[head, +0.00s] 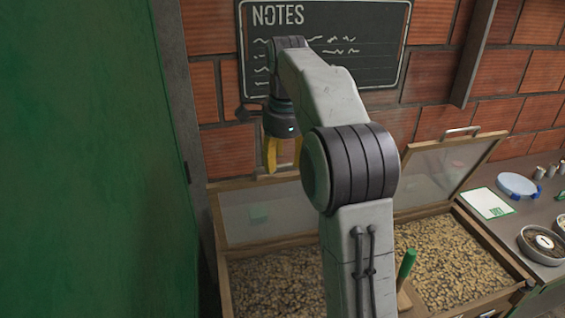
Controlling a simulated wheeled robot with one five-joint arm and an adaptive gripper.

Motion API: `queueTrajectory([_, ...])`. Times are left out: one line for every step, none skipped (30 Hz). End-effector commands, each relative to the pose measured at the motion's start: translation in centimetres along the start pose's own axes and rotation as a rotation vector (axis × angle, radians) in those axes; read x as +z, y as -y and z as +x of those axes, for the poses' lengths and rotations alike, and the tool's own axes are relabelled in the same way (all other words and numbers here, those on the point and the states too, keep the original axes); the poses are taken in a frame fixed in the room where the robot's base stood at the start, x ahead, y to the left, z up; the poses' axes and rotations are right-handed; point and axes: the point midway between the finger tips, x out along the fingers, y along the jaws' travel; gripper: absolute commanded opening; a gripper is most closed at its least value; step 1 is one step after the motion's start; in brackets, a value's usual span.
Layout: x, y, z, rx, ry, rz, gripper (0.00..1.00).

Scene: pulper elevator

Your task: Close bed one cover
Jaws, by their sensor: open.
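Two wooden-framed beds of brown, bean-like pieces stand side by side, and I cannot tell which is bed one. The left bed (275,280) has its translucent cover (240,222) tilted up at the back. The right bed (455,255) also has its cover (435,178) raised, with a metal handle (462,131) on its top edge. My gripper (283,165) has yellow fingers, hangs fingers down, and is open and empty. In the picture it overlaps the top edge of the left cover; I cannot tell whether they touch. My arm hides part of both covers and beds.
A green-handled tool (405,265) stands between the beds. A green panel (90,160) fills the left. A notes board (365,45) hangs on the brick wall.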

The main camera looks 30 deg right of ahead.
Motion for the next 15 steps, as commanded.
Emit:
queueTrajectory([0.01,-0.05,0.32,0.002,0.000,0.000,0.45])
queueTrajectory([0.01,-0.06,0.47,0.002,0.000,0.000,0.45])
queueTrajectory([0.01,-0.03,0.64,0.001,0.000,0.000,0.45])
queueTrajectory([0.01,-0.03,0.77,0.000,0.000,0.000,0.45])
queueTrajectory([0.01,-0.04,0.87,0.001,0.000,0.000,0.45])
queueTrajectory([0.01,-0.05,0.98,0.001,0.000,0.000,0.45])
queueTrajectory([0.01,-0.05,1.04,0.001,0.000,0.000,0.45])
queueTrajectory([0.01,-0.05,1.08,0.001,0.000,0.000,0.45])
queueTrajectory([0.01,-0.05,1.12,0.001,0.000,0.000,0.45])
queueTrajectory([0.01,-0.04,1.14,0.000,0.000,0.000,0.45])
queueTrajectory([0.01,-0.04,1.15,0.000,0.000,0.000,0.45])
queueTrajectory([0.01,-0.04,1.16,0.000,0.000,0.000,0.45])
queueTrajectory([0.01,-0.03,1.16,0.000,0.000,0.000,0.45])
queueTrajectory([0.01,-0.03,1.16,0.000,0.000,0.000,0.45])
queueTrajectory([0.01,-0.03,1.15,0.000,0.000,0.000,0.45])
